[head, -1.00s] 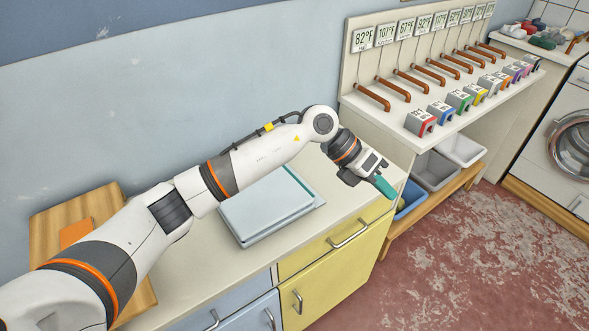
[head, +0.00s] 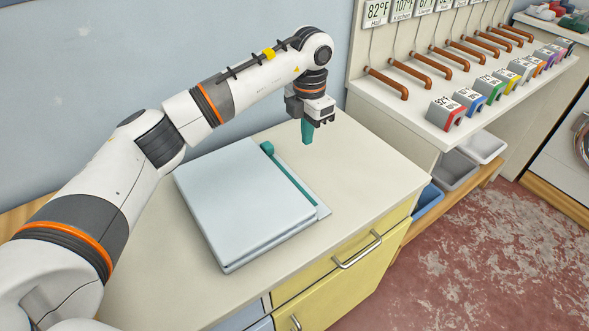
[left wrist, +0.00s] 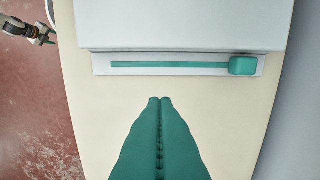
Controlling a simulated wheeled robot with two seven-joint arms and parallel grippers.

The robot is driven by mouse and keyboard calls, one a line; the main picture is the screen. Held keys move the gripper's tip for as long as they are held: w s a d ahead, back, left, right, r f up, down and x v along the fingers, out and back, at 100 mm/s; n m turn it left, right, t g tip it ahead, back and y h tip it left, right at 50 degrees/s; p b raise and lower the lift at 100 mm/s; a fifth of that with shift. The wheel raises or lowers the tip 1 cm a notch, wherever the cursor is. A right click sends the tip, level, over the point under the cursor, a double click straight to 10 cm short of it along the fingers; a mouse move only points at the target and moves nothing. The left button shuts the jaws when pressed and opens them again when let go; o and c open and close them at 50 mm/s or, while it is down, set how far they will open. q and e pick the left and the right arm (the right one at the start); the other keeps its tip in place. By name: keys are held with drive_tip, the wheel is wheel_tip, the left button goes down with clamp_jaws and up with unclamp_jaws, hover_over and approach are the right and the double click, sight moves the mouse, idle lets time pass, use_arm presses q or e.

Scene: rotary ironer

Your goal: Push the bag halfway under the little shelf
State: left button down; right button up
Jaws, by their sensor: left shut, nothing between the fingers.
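I see no bag in either view. A flat pale-blue box (head: 245,190) lies on the cream counter, with a teal slot and a teal slider knob (head: 267,148) along its far right edge. The knob also shows in the left wrist view (left wrist: 242,66), at the right end of the slot. My left gripper (head: 307,139) points down over the counter beyond the slot, apart from the knob. Its teal fingers (left wrist: 160,100) are shut and empty. A dark part (left wrist: 30,28) at the upper left of the left wrist view may be my right gripper; its jaws are unclear.
A white shelf (head: 422,112) with brown handles and coloured tagged blocks stands to the right of the counter. Bins (head: 455,170) sit beneath it on a low wooden rack. Bare counter (head: 362,170) lies right of the box. The wall is close behind.

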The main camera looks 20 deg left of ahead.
use_arm(q)
drive_tip(key=f, duration=0.1)
drive_tip(key=p, duration=0.2)
approach(295, 183)
drive_tip(key=f, duration=0.1)
drive_tip(key=w+d+f, duration=0.1)
drive_tip(key=f, duration=0.1)
drive_tip(key=w+d+f, duration=0.1)
drive_tip(key=f, duration=0.1)
drive_tip(key=shift+w+f, duration=0.2)
drive_tip(key=shift+w, duration=0.05)
drive_tip(key=shift+s+a+p, duration=0.75)
drive_tip(key=shift+s+a, duration=0.25)
drive_tip(key=shift+s, duration=0.2)
drive_tip(key=shift+s+a, duration=0.25)
drive_tip(key=shift+s, duration=0.15)
drive_tip(key=shift+w+f, duration=0.1)
use_arm(e)
drive_tip(key=r, duration=0.3)
drive_tip(key=shift+s+a+r, duration=0.1)
drive_tip(key=shift+s+r, duration=0.05)
drive_tip(key=shift+s, duration=0.1)
